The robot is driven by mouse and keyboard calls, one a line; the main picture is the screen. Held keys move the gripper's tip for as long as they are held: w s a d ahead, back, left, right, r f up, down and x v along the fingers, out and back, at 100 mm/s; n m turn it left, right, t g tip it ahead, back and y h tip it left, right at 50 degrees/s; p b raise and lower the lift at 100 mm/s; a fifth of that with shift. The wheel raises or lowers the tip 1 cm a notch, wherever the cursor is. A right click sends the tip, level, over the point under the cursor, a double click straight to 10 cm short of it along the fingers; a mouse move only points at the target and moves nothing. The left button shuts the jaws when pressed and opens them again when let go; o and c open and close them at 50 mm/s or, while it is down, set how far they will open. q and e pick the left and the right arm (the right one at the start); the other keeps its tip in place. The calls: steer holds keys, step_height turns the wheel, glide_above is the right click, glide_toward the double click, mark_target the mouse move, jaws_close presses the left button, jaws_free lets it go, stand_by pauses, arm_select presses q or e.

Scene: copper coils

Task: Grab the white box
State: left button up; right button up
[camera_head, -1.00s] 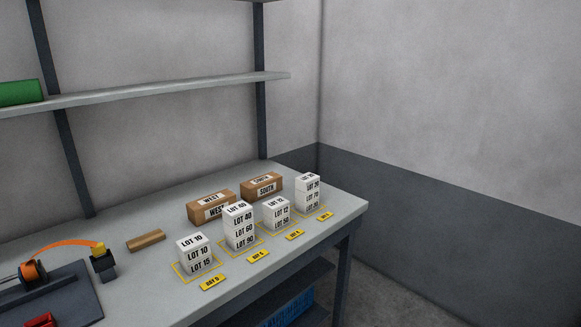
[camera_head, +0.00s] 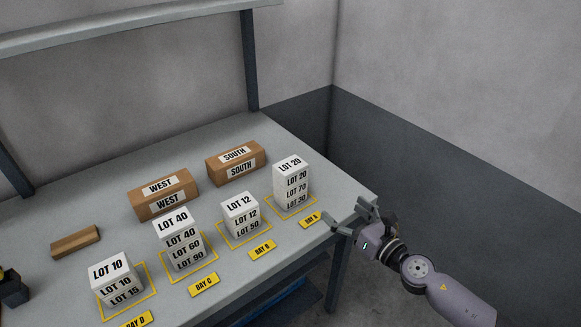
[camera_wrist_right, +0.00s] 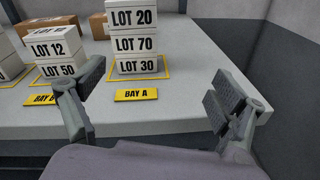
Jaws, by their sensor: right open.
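Several white boxes stand in stacks on yellow-outlined bays of the grey table (camera_head: 85,215). The Bay A stack has LOT 20 (camera_head: 291,166) on top, then LOT 70 (camera_head: 296,189) and LOT 30 (camera_head: 296,202). Left of it are a stack topped by LOT 12 (camera_head: 240,207), a stack topped by LOT 40 (camera_head: 175,227) and one topped by LOT 10 (camera_head: 112,271). My right gripper (camera_head: 345,214) is open and empty at the table's right front corner, right of the Bay A stack. In the right wrist view LOT 20 (camera_wrist_right: 132,18) is ahead, apart from the open fingers. My left gripper is not seen.
Brown cartons marked WEST (camera_head: 163,195) and SOUTH (camera_head: 235,163) stand behind the stacks. A wooden block (camera_head: 75,242) lies at left. Yellow bay labels (camera_head: 204,284) lie along the front. A shelf (camera_head: 110,28) spans above the table's back.

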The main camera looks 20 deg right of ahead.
mark_target(297, 170)
steer(key=a+r+n+y, duration=0.2)
steer(key=a+r+n, duration=0.2)
steer(key=r, duration=0.2)
steer(key=x, duration=0.5)
steer(key=p+x, duration=0.1)
steer(key=x, duration=0.5)
steer(key=f+p+x, duration=0.1)
steer(key=x, duration=0.4)
steer(key=shift+w+d, duration=0.35)
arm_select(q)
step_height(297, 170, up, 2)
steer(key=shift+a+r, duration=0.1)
arm_select(e)
steer(key=shift+s, duration=0.1)
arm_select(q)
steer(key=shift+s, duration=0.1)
arm_select(e)
steer(key=shift+c, duration=0.5)
steer(key=c, duration=1.2)
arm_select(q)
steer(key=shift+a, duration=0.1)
arm_select(e)
steer(key=shift+c, duration=0.5)
steer(key=shift+r, duration=0.1)
